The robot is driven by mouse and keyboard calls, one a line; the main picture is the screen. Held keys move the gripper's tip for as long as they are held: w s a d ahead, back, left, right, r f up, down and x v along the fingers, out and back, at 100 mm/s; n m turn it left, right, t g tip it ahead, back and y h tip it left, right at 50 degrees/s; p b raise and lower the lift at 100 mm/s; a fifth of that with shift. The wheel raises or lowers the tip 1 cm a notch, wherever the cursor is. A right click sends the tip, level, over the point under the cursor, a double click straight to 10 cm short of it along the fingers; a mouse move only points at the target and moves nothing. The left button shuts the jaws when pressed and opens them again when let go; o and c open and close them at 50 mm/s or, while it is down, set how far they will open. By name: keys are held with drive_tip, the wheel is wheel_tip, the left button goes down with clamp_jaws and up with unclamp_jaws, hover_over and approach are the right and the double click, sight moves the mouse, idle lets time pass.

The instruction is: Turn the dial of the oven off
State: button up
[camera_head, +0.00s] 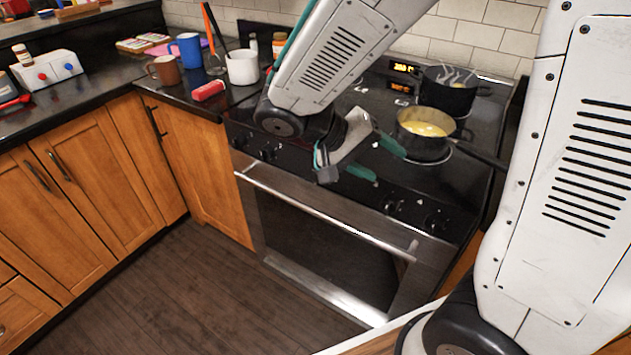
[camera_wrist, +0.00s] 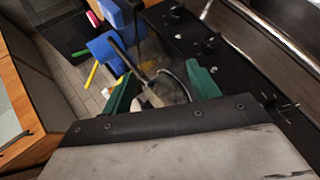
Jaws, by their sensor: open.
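The oven (camera_head: 330,240) has a dark front panel with dials above its long metal handle. Two dials sit at the panel's left end, one of them this dial (camera_head: 268,152), and two more at the right end, including this one (camera_head: 392,207). Dials also show along the dark panel in the wrist view (camera_wrist: 210,45). Which one the task means, and their settings, I cannot tell. My gripper (camera_head: 377,160) is open and empty, above the middle of the panel between the dial pairs. Its green fingers are spread in the wrist view (camera_wrist: 160,72), apart from the dials. My arm hides part of the stove.
A pan with yellow contents (camera_head: 428,129) and a dark pot (camera_head: 450,88) stand on the right of the stovetop. A white mug (camera_head: 242,67), a blue mug (camera_head: 186,50) and a red item (camera_head: 208,90) are on the left counter. The floor before the oven is clear.

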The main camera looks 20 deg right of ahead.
drive_tip(key=w+a+f+n+t+h, duration=0.1)
drive_tip(key=w+a+f+t+h, duration=0.2)
drive_tip(key=w+a+f+t, duration=0.45)
drive_tip(key=w+a+f+n+t+h, duration=0.15)
drive_tip(key=w+a+f+t, duration=0.3)
drive_tip(key=f, duration=0.55)
drive_tip(key=x, duration=0.7)
drive_tip(key=shift+w+h, duration=0.35)
drive_tip(key=shift+h, duration=0.1)
drive_tip(key=c, duration=0.9)
